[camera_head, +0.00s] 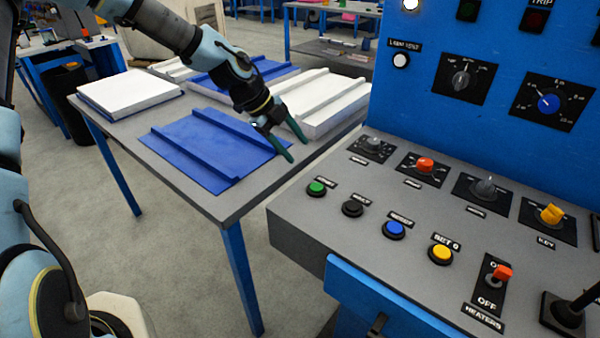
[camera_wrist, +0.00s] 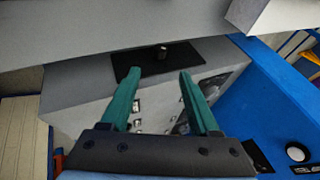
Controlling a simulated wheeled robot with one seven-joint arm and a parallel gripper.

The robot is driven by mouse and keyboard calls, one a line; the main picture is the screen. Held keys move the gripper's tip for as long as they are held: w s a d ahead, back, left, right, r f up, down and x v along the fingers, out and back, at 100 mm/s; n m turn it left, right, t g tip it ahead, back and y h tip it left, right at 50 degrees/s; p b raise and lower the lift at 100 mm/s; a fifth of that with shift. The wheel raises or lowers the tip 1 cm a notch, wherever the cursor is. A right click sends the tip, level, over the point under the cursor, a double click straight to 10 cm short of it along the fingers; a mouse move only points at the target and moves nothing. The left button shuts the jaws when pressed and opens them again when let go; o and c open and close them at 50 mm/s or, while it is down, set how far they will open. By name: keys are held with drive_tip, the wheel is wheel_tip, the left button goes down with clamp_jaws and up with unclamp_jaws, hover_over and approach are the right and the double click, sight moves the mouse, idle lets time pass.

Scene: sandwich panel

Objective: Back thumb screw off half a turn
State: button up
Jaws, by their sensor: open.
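My gripper (camera_head: 297,147) is open and empty in the head view, with its two green fingers above the table's right end, left of the grey control console (camera_head: 300,226). In the wrist view the open fingers of my gripper (camera_wrist: 159,75) point towards a black plate (camera_wrist: 135,62) on a grey surface. A small knurled-looking knob (camera_wrist: 162,53) stands on this plate, beyond the fingertips and apart from them. It may be the thumb screw; its markings are too small to read. I cannot pick out a thumb screw for certain in the head view.
The console top carries a green button (camera_head: 317,188), a blue button (camera_head: 394,230), a red knob (camera_head: 425,164) and a yellow key knob (camera_head: 551,214). A blue upright panel (camera_head: 405,105) rises behind. A blue sheet (camera_head: 190,155) and white panels (camera_head: 130,92) lie on the table.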

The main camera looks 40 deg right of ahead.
drive_tip(key=p+x, duration=0.1)
drive_tip(key=x, duration=0.8)
drive_tip(key=shift+d+f, duration=0.1)
drive_tip(key=shift+f, duration=0.25)
clamp_jaws()
